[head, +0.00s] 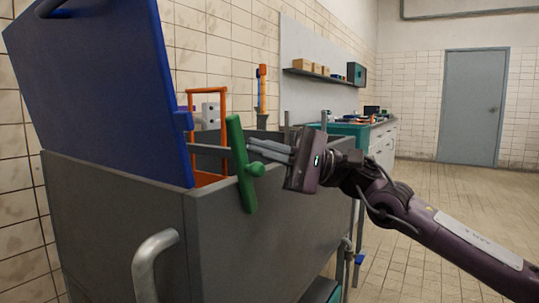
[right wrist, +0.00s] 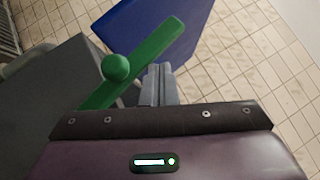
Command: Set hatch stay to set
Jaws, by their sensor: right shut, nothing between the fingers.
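The hatch stay is a green bar (head: 240,165) with a round green knob, at the side wall of a grey box (head: 120,215). It stands nearly upright, slightly tilted, in the head view. It also shows in the right wrist view as a slanting green bar (right wrist: 150,55) with its knob on top. The blue hatch lid (head: 100,80) stands raised and leaning back over the box. My right gripper (head: 256,149) is shut and empty, its fingertips close beside the green bar, just above the knob. I cannot tell whether they touch it. My left gripper is out of view.
An orange frame (head: 208,92) and a white block (head: 210,112) stand behind the box's near corner. A grey bent handle (head: 152,255) sticks out at the front. A counter (head: 350,130) and shelf (head: 320,76) stand farther back. The tiled floor on the right is clear.

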